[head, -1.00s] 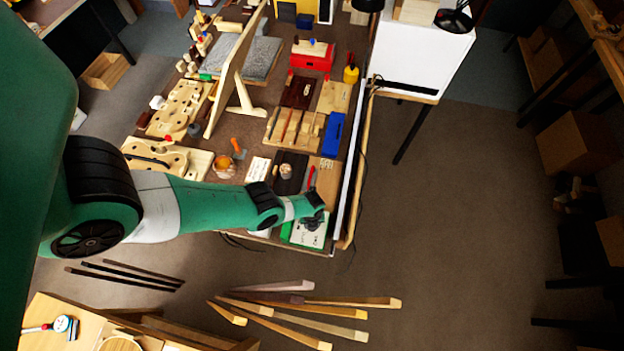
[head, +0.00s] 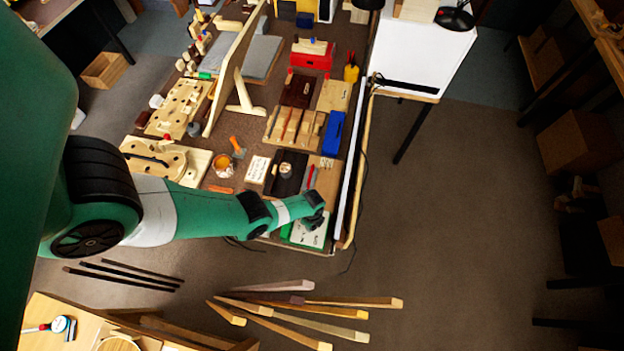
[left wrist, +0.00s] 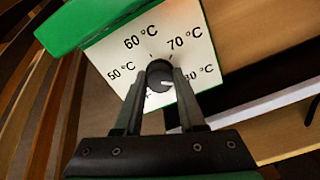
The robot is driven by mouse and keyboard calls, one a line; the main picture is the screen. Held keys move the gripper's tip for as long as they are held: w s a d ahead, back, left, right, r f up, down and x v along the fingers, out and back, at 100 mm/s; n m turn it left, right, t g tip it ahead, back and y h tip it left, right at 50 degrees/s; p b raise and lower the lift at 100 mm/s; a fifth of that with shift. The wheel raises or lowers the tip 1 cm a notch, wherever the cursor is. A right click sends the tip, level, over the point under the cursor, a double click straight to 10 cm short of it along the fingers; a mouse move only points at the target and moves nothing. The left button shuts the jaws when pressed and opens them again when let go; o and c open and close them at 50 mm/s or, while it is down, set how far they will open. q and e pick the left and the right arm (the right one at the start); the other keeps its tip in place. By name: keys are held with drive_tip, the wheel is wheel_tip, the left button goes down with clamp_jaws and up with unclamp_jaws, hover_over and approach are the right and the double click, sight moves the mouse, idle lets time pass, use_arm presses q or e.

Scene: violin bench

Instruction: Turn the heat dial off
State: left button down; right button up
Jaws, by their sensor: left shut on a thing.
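The heat dial is a small black round knob (left wrist: 159,76) with a pale mark, on a white panel (left wrist: 107,55) printed with temperatures such as 50, 60 and 70 °C. A further number at the right is partly covered by a finger. My left gripper (left wrist: 160,82) is shut on the knob, one finger on each side. The fingers hide the lower part of the panel, so I cannot tell which setting the mark points at. In the head view the green-edged panel (head: 306,236) lies at the bench's near right corner, under my left gripper (head: 314,217). My right gripper is not in view.
The bench (head: 215,145) holds violin parts, a blue box (head: 333,133), a red box (head: 311,55) and an orange-topped jar (head: 222,164). Long wooden pieces (head: 300,305) lie below the bench. Open floor (head: 450,200) is at the right.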

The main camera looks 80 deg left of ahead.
use_arm(q)
drive_tip(key=n, duration=0.4)
drive_tip(key=shift+n, duration=0.3)
drive_tip(key=n, duration=0.4)
drive_tip(key=shift+n, duration=0.3)
drive_tip(key=n, duration=0.4)
drive_tip(key=shift+n, duration=0.3)
drive_tip(key=n, duration=1.3)
drive_tip(key=shift+n, duration=0.3)
drive_tip(key=n, duration=0.9)
